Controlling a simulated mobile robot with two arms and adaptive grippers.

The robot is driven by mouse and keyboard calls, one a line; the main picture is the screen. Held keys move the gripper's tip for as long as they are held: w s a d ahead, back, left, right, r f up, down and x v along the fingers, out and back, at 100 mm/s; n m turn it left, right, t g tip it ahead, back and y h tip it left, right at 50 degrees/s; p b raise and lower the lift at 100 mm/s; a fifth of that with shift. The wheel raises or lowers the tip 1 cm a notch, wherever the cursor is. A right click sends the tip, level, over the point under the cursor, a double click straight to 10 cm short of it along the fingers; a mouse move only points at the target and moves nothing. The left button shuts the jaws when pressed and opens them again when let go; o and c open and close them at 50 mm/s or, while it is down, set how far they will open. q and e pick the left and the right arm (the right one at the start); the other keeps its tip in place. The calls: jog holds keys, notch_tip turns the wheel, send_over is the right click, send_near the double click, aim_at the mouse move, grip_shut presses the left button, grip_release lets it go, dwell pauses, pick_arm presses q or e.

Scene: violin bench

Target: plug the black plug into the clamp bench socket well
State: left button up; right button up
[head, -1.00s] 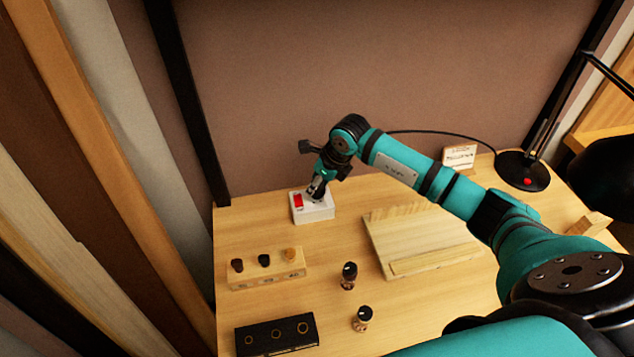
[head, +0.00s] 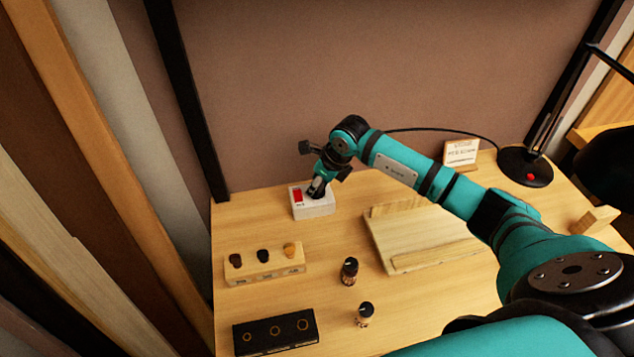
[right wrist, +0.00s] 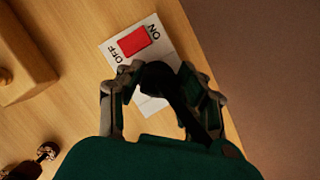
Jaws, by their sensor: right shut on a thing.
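The white socket box (head: 314,208) with a red switch (head: 298,195) stands at the back left of the bench. In the right wrist view its top (right wrist: 117,48) shows the red switch (right wrist: 134,41) between the words OFF and ON. My right gripper (head: 318,190) is over the right part of the box, shut on the black plug (right wrist: 160,82). The gripper and plug cover the socket well, so I cannot tell how far the plug sits in it. My left gripper is not in view.
A wooden block with several coloured pieces (head: 265,274) and a black block with rings (head: 276,335) lie front left. Two small bottles (head: 349,271) stand mid-bench. A wooden board (head: 420,239) lies right of the box. A black cable (head: 440,132) runs to the lamp base (head: 525,167).

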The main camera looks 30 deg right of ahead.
jog(key=shift+f, duration=0.25)
jog(key=o, duration=1.2)
jog(key=shift+c, duration=0.2)
jog(key=shift+s+d+r, duration=0.1)
jog(key=shift+r, duration=0.15)
jog(key=v, duration=1.1)
jog(key=shift+r, duration=0.25)
